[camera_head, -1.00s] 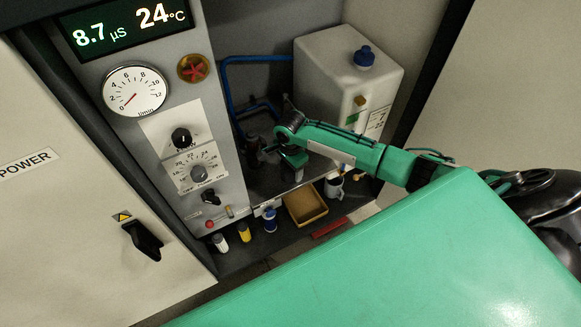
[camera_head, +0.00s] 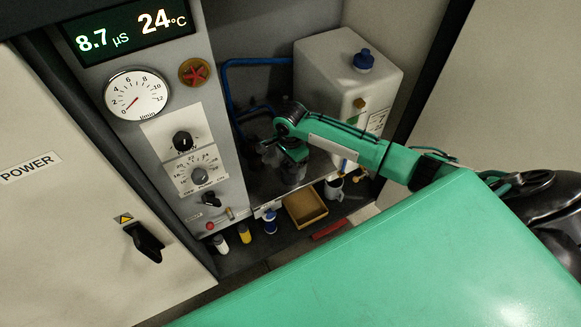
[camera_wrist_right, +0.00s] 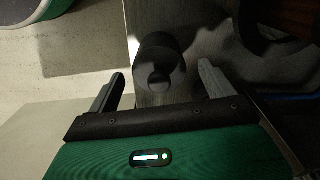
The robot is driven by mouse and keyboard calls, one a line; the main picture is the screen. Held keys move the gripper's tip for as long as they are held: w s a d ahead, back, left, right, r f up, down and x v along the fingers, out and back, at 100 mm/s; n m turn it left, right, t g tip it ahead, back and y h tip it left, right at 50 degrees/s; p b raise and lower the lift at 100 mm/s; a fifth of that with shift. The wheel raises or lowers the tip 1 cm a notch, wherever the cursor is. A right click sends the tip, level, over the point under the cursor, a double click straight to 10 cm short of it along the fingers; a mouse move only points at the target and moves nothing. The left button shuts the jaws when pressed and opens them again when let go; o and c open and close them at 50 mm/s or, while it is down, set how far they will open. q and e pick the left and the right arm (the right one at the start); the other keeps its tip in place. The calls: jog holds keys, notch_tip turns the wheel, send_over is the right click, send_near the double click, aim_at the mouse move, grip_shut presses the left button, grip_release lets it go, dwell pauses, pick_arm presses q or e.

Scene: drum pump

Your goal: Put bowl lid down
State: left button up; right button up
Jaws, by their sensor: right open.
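My right gripper (camera_head: 275,157) is inside the cabinet recess, in front of the white tank, and small and dark in the head view. In the right wrist view my right gripper (camera_wrist_right: 158,85) is open, its two grey fingers apart. A dark round piece with a knob-like end (camera_wrist_right: 160,68) shows between and beyond the fingertips, on a grey surface. It looks like the bowl lid, but the shadow makes this unsure. I see no clear contact between the fingers and it. I cannot pick out the lid in the head view. My left gripper is in neither view.
The white tank (camera_head: 343,75) with a blue cap stands behind my right arm. A tan tray (camera_head: 305,208), a mug (camera_head: 334,187) and small bottles (camera_head: 245,234) stand low in the cabinet. The control panel (camera_head: 172,125) borders the recess on the left; blue hose (camera_head: 228,90) runs behind.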

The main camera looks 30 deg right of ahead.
notch_tip(320, 180, up, 8)
jog(key=shift+r+p, duration=0.1)
jog(key=shift+p, duration=0.3)
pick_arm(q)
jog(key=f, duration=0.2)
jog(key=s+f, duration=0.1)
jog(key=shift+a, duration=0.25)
